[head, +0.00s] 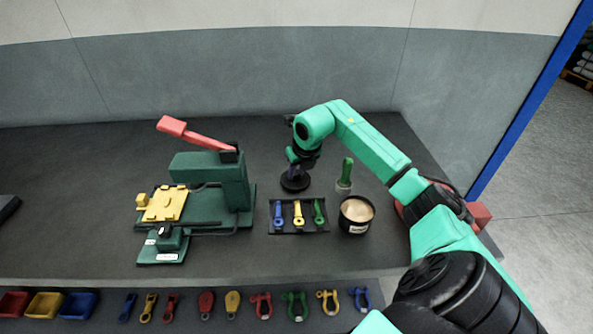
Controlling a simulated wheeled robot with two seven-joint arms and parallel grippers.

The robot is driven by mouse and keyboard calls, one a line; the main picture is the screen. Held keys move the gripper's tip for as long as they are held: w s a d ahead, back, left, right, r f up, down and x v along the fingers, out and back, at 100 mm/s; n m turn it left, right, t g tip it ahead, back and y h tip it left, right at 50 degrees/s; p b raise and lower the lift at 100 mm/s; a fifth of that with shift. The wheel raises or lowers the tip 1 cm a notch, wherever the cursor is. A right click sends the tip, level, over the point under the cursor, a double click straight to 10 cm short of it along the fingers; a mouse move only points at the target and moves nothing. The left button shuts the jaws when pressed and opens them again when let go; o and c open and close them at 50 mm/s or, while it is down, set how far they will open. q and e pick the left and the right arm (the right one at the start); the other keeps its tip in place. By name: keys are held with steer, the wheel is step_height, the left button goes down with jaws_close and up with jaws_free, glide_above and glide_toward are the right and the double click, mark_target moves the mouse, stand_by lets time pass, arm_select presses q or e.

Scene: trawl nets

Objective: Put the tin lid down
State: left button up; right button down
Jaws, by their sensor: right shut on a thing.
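The tin lid (295,184) is a dark round disc behind the small black tray, at the middle of the bench. My right gripper (300,166) is shut on the lid from above, its fingers partly hidden by the wrist. I cannot tell whether the lid touches the bench top or hangs just above it. The open tin (356,221) is black with pale cream contents and stands to the right and nearer. My left gripper is not in view.
A green-handled brush (346,172) stands just behind the tin. The black tray (272,232) holds blue, yellow and green fittings. A green press (208,173) with a red lever stands on the left. Coloured shackles and bins line the front edge.

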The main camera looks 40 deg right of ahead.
steer(key=shift+f, duration=0.2)
steer(key=c, duration=0.7)
jaws_free()
steer(key=shift+r, duration=0.1)
steer(key=shift+o, duration=0.2)
steer(key=shift+r, duration=0.15)
steer(key=shift+s+r, duration=0.1)
steer(key=shift+r, duration=0.15)
steer(key=b+v, duration=0.1)
steer(key=v, duration=1)
steer(key=shift+r, duration=0.25)
